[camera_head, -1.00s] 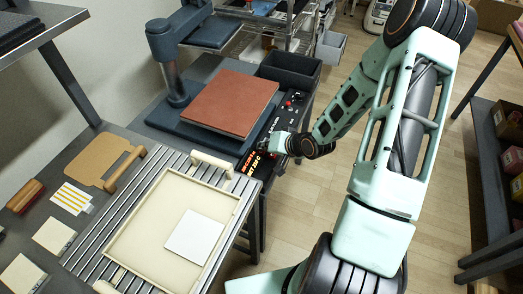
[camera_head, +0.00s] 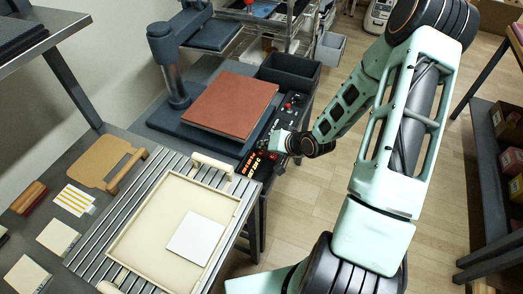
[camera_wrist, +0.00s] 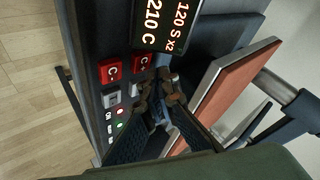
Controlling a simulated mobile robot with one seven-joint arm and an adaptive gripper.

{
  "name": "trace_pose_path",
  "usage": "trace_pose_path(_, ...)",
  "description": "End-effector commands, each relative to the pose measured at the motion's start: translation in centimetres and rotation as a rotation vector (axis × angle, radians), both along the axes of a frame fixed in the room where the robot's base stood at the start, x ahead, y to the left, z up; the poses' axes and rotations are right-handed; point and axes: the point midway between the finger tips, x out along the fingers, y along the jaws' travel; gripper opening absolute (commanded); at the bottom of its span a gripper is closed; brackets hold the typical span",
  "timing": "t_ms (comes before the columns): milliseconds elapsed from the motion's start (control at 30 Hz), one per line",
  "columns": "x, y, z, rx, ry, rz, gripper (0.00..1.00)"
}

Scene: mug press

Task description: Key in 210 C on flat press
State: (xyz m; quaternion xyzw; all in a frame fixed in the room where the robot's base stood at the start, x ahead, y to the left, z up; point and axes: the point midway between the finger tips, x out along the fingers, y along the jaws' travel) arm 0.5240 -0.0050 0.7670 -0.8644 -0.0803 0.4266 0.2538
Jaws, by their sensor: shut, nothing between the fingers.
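The flat press (camera_head: 206,128) has a red-brown pad on a dark blue-grey base. Its control panel (camera_wrist: 92,45) carries a lit display (camera_wrist: 162,22) reading "210 C" and "120 S x2" in the wrist view. Red buttons marked C- (camera_wrist: 111,70) and C+ (camera_wrist: 141,64) sit beside the display, with grey buttons near them. My gripper (camera_wrist: 160,86) is shut and empty, its tips beside the C+ button; whether they touch the panel I cannot tell. In the head view my gripper (camera_head: 275,143) is over the panel and its tips are hard to make out.
A slatted bench holds a cream tray (camera_head: 143,209) with a white square tile (camera_head: 195,237). A tan board (camera_head: 103,166) and striped card (camera_head: 73,198) lie to the left. A black bin (camera_head: 290,70) stands behind the panel.

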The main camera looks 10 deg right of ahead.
Motion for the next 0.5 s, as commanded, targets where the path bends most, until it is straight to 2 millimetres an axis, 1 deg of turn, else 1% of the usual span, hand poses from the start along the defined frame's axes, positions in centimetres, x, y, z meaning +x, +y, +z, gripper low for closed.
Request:
trace_pose_path(167, 0.0, 0.0, 0.0, 0.0, 0.0, 0.0, 0.0)
trace_pose_path(267, 0.0, 0.0, 0.4, 0.0, 0.0, 0.0, 0.0)
trace_pose_path(500, 0.0, 0.0, 2.8, 0.0, -0.001, -0.001, 0.0)
